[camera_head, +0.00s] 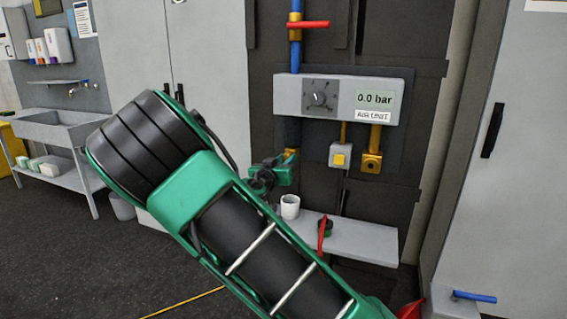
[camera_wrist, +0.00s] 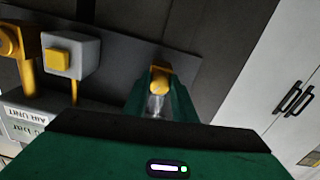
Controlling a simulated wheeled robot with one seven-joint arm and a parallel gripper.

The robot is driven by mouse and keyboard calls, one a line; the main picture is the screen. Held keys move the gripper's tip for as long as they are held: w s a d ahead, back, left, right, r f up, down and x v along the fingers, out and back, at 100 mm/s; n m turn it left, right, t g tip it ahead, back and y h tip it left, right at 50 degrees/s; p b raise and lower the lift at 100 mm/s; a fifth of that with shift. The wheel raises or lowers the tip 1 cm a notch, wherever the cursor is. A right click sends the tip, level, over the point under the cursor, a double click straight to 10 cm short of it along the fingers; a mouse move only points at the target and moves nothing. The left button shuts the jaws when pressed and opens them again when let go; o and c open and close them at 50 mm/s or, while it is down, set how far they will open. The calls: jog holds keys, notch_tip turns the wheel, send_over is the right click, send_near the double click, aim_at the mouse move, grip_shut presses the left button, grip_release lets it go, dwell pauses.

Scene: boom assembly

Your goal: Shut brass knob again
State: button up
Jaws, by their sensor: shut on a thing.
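The brass knob (camera_wrist: 160,80) sits between the green fingertips of my gripper (camera_wrist: 160,100) in the wrist view. In the head view only a small brass part (camera_head: 291,154) shows just above my gripper (camera_head: 284,170), below the left end of the grey air unit (camera_head: 288,92). My gripper is shut on the knob. The fingers and arm hide most of the knob, so its turn angle cannot be told. The air unit's display (camera_head: 375,98) reads 0.0 bar.
A grey box with a yellow button (camera_head: 340,158) and a brass outlet (camera_head: 372,162) are right of my gripper. Below is a shelf (camera_head: 365,242) with a white cup (camera_head: 290,207) and a red-handled part (camera_head: 323,232). A red lever (camera_head: 308,24) is on the blue pipe above.

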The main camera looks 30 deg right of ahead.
jog(key=n, duration=0.4)
jog(key=shift+w+a, duration=0.1)
jog(key=shift+a, duration=0.1)
jog(key=n, duration=0.4)
jog(key=shift+r, duration=0.1)
jog(key=n, duration=0.4)
jog(key=shift+a+n, duration=0.1)
jog(key=shift+n, duration=0.2)
jog(key=n, duration=0.3)
jog(key=shift+n, duration=0.3)
jog(key=n, duration=0.4)
jog(key=shift+n, duration=0.3)
jog(key=n, duration=0.3)
jog(key=shift+n, duration=0.3)
jog(key=n, duration=0.4)
jog(key=shift+n, duration=2.1)
jog(key=shift+w, duration=0.1)
